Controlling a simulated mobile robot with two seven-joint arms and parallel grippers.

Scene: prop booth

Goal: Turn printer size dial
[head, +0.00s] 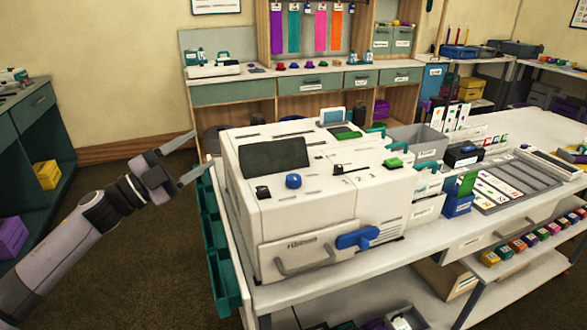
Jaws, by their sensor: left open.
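The large white printer (345,205) stands at the left end of the white worktable. A round blue knob (293,181) sits on its top near the front, below a dark screen (273,155); it looks like a dial, but no size marks are legible. A blue lever-like handle (357,239) is on the front face, beside a grey pull handle. My left gripper (199,152) is open and empty, left of the printer and apart from it, its two fingers spread and pointing toward the printer's left side. My right gripper is not in view.
Green bins (212,250) hang along the table's left end, between my left arm and the printer. Green and black parts stick up from the printer's top. A grey tray (418,141) and card racks crowd its right side. Open floor lies to the left.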

